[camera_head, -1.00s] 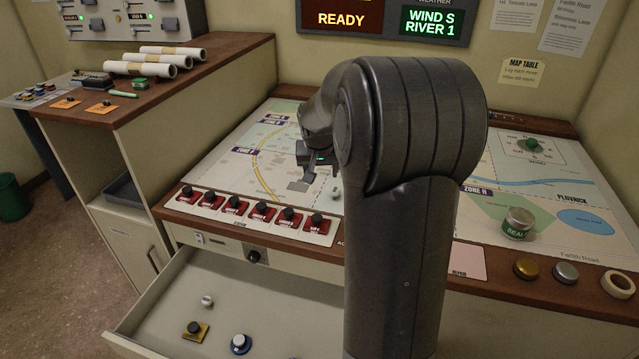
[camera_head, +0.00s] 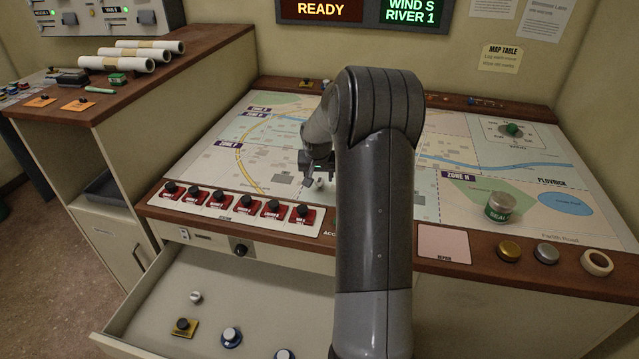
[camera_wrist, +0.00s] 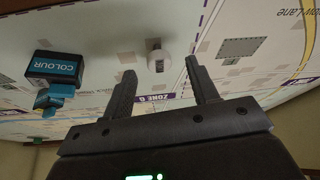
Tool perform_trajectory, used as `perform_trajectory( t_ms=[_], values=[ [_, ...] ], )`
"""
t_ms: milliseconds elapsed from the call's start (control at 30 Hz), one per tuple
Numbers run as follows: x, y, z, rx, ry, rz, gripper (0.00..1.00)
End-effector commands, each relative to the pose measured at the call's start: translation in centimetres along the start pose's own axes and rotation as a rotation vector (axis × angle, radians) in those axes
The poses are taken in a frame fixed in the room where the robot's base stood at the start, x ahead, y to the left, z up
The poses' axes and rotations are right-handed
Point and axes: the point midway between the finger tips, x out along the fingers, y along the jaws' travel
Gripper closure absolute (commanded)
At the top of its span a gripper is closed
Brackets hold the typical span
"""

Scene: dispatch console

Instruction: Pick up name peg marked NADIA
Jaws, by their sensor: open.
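A small white round peg (camera_wrist: 158,61) stands on the map in the wrist view, just beyond and between my fingertips. It has a small dark mark that I cannot read. A small white peg also shows beside my gripper in the head view (camera_head: 319,184). My gripper (camera_wrist: 160,74) is open, with its fingers apart and nothing held. In the head view my gripper (camera_head: 311,172) is low over the map, partly hidden by my arm. Another white peg (camera_head: 196,296) lies in the open drawer. No NADIA marking can be read on any peg.
The map table (camera_head: 395,167) carries a row of red blocks with black knobs (camera_head: 246,203) along its front. The drawer (camera_head: 160,310) is open below, holding yellow-based and blue-based pieces. A tin (camera_head: 500,207) stands right.

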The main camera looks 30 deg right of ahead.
Motion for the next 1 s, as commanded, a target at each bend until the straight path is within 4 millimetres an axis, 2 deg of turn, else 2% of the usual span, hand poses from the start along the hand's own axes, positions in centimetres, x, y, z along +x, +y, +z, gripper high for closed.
perform_trajectory(
  t_ms=[100,233,567,1000],
  values=[
    [1.9,0.2,0.0,0.002,-0.005,0.000,0.46],
    [3.5,0.2,0.0,0.000,-0.003,0.000,0.46],
    [4.2,0.2,-0.1,0.001,-0.001,0.000,0.46],
    [4.2,0.2,-0.1,0.001,-0.001,0.000,0.81]
  ],
)
